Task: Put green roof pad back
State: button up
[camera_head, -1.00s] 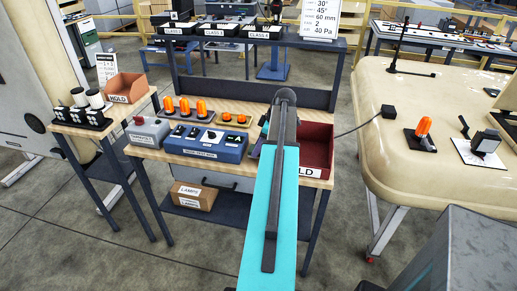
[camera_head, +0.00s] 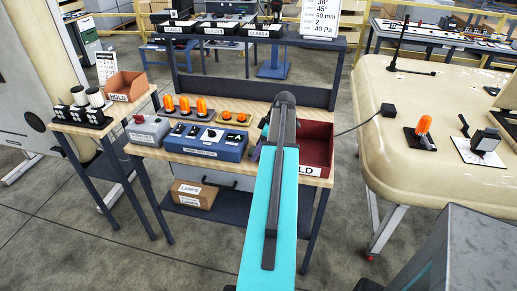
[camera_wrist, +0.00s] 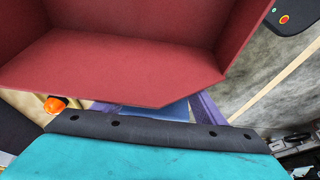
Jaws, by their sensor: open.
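No green roof pad can be made out in either view. The cream cab roof (camera_head: 440,95) stands at the right in the head view, with an orange beacon (camera_head: 424,125) and a dark lamp on a white pad (camera_head: 482,148) on it. A red bin (camera_head: 319,151) sits at the right end of the bench, partly hidden behind my teal arm. Its inside fills the top of the wrist view (camera_wrist: 110,60), and I see nothing lying in the part that shows.
A blue test box (camera_head: 205,142), several orange beacons (camera_head: 185,105) and a grey box with a red button (camera_head: 148,130) stand on the wooden bench. An orange HOLD bin (camera_head: 125,86) is on the left side table. A cable runs from the cab roof toward the bench.

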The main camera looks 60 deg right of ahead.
jog(key=shift+r, duration=0.1)
jog(key=b+v, duration=0.3)
jog(key=v, duration=0.9)
dwell(0.4)
jog(key=shift+r, duration=0.15)
dwell(0.6)
